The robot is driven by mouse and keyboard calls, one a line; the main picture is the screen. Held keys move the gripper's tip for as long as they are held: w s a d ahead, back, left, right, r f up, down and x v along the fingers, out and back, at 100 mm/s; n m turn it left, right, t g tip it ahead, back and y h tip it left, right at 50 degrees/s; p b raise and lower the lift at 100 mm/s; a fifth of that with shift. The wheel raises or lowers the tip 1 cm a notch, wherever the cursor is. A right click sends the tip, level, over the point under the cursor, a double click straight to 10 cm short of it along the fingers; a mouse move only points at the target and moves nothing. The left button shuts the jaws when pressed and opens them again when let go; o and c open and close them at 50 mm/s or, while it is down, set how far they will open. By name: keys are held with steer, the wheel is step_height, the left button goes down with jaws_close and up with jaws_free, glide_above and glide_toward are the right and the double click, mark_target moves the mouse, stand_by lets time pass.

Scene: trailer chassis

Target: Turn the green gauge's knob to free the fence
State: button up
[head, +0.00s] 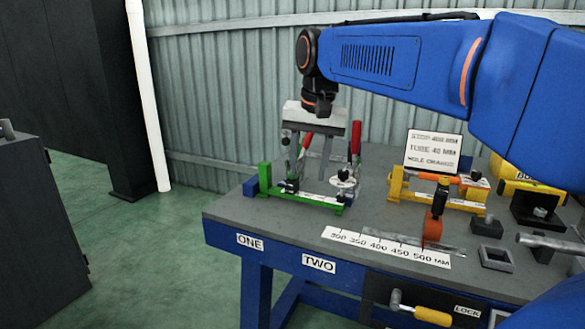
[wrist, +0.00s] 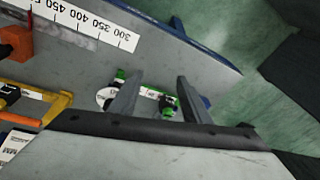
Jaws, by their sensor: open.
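The green gauge (head: 303,198) sits near the left end of the workbench, with upright green ends and a white-marked bar. A dark knob-like part (head: 291,186) is on its left half, and a pale disc with a dark top (head: 343,178) is at its right end. I cannot tell for sure which part is the fence. My gripper (head: 308,178) is open and empty, pointing down over the gauge. In the wrist view the green gauge (wrist: 150,94) lies beyond and between my fingers (wrist: 158,82), partly hidden by them; the dark knob-like part (wrist: 167,103) shows near the right finger.
Red-handled clamps (head: 355,137) stand close behind the gauge. A yellow gauge (head: 450,200) with an orange part is to the right, below a sign (head: 433,152). A scale strip (head: 385,246) lies at the front. The bench top between gauge and strip is mostly clear.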

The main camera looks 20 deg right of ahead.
steer(key=w+d+r+m+g, duration=0.1)
steer(key=w+d+r+m, duration=0.15)
steer(key=w+r, duration=0.4)
steer(key=w+d+r+m+g, duration=0.1)
steer(key=w+r+m, duration=0.25)
steer(key=w, duration=0.55)
steer(key=shift+n, duration=0.3)
steer(key=f, duration=1.7)
steer(key=shift+w, duration=0.4)
steer(key=shift+c, duration=0.5)
steer(key=c, duration=0.9)
